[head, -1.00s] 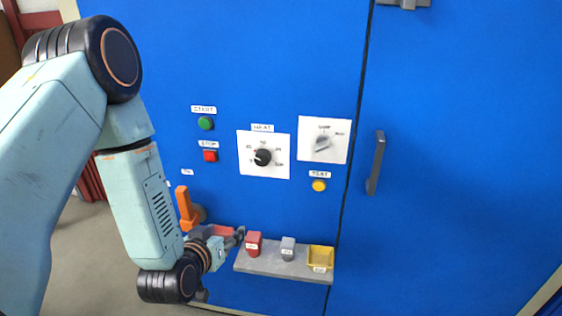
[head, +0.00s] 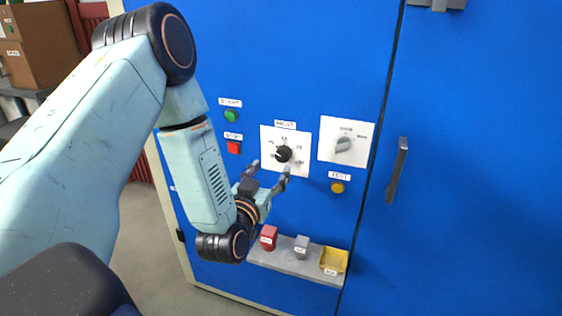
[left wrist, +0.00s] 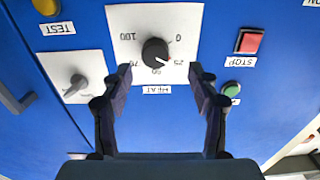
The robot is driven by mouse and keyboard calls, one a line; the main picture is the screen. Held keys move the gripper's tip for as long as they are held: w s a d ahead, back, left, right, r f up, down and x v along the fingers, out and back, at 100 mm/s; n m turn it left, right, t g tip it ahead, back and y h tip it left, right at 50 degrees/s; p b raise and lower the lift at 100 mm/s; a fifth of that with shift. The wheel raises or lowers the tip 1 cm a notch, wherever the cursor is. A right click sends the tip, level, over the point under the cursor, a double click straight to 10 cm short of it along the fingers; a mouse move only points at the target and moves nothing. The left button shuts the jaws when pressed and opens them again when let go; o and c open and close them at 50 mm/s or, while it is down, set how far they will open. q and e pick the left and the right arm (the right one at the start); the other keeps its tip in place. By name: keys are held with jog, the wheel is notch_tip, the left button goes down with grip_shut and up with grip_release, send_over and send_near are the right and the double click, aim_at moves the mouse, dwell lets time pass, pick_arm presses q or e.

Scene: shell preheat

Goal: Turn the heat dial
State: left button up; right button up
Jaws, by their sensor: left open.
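The heat dial (head: 283,154) is a round black knob on a white plate (head: 304,137) on the blue cabinet front. In the left wrist view the heat dial (left wrist: 155,53) shows upside down, its red mark near the 25. My left gripper (head: 271,168) is open just below and in front of the dial. In the left wrist view the left gripper's fingers (left wrist: 159,84) are spread, with the dial beyond the gap between their tips. No contact with the dial is visible. My right gripper is not in view.
A grey selector knob (head: 343,144) sits right of the dial, above a yellow TEST button (head: 337,187). A green START button (head: 231,116) and red STOP button (head: 233,147) are left. A grey shelf (head: 285,264) below holds small blocks and a yellow bin (head: 334,260). A door handle (head: 398,170) projects at right.

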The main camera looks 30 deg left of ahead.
aim_at(281, 158)
pick_arm(q)
jog(key=x, duration=0.4)
jog(key=shift+w+d, duration=0.3)
jog(key=shift+w, duration=0.2)
jog(key=shift+w+a, duration=0.25)
jog(key=shift+a, duration=0.05)
jog(key=shift+d+r, duration=0.1)
jog(key=shift+d, duration=0.2)
jog(key=shift+c, duration=0.4)
jog(key=shift+a, duration=0.2)
jog(key=c, duration=1.1)
